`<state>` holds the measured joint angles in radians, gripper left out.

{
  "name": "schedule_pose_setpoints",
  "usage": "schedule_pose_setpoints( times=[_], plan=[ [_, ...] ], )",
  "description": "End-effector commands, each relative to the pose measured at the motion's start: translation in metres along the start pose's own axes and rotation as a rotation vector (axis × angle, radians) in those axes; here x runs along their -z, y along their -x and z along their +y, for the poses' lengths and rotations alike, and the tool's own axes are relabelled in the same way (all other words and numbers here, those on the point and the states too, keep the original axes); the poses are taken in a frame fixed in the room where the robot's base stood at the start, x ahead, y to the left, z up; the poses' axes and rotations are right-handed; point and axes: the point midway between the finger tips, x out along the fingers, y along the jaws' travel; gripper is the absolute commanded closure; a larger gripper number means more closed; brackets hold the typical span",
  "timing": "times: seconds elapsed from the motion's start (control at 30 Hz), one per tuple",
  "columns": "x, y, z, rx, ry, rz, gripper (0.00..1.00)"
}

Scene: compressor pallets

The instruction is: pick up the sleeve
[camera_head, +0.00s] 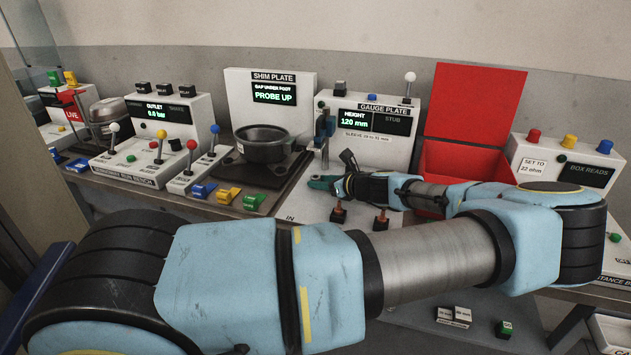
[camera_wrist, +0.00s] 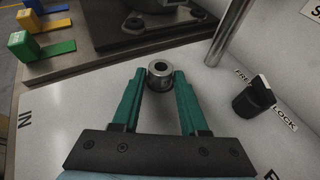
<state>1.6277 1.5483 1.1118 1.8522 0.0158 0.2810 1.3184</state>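The sleeve (camera_wrist: 160,70) is a short grey metal cylinder with a round hole in its top. In the wrist view it stands upright on the white panel of the gauge plate station (camera_wrist: 75,110). My gripper (camera_wrist: 159,78) has two green fingers, which are spread with their tips on either side of the sleeve. A small gap shows at the left finger; the right tip looks very close, and I cannot tell if it touches. In the head view my gripper (camera_head: 322,183) is low over the panel, and I cannot make out the sleeve there.
A metal post (camera_wrist: 230,32) and a black FREE/LOCK knob (camera_wrist: 254,97) stand right of the gripper. A dark shim plate base (camera_wrist: 150,28) lies beyond it. Coloured blocks (camera_wrist: 48,45) are at the left. An open red box (camera_head: 470,110) stands behind my arm.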

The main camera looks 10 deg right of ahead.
Motion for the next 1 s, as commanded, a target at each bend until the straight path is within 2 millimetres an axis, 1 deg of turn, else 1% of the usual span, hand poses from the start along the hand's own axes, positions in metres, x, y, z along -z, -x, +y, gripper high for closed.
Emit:
schedule_pose_setpoints(
  times=[0.03,0.3,0.37,1.0],
  plan=[
    [-0.0001,0.0001,0.0000,0.000,0.000,0.000,0.64],
    [-0.0001,0.0002,0.0001,0.000,0.000,0.000,0.94],
    [-0.0002,0.0002,0.0000,0.000,0.000,0.000,1.00],
    [-0.0029,0.0030,0.0020,0.000,0.003,0.000,1.00]
  ],
)
